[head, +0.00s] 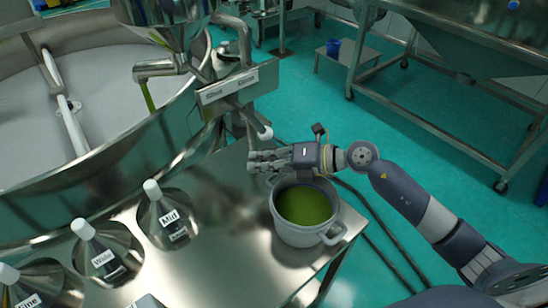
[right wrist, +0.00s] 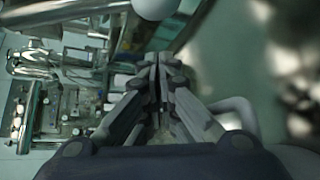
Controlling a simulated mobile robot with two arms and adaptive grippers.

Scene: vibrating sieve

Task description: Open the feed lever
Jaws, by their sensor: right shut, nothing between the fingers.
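The feed lever (head: 265,132) is a thin metal rod with a white ball knob, below a labelled plate (head: 230,87) beside the metal spout in the head view. The plate's words are too small to read surely. A white ball, which looks like the knob (right wrist: 154,7), shows at the top edge of the right wrist view. My right gripper (head: 252,162) is just below the knob in the head view, apart from it. Its fingers (right wrist: 157,72) are shut together and empty. My left gripper is not in view.
A metal pot (head: 297,235) of green liquid stands on the steel table (head: 220,262), under my right wrist. A large round sieve (head: 110,170) fills the left.

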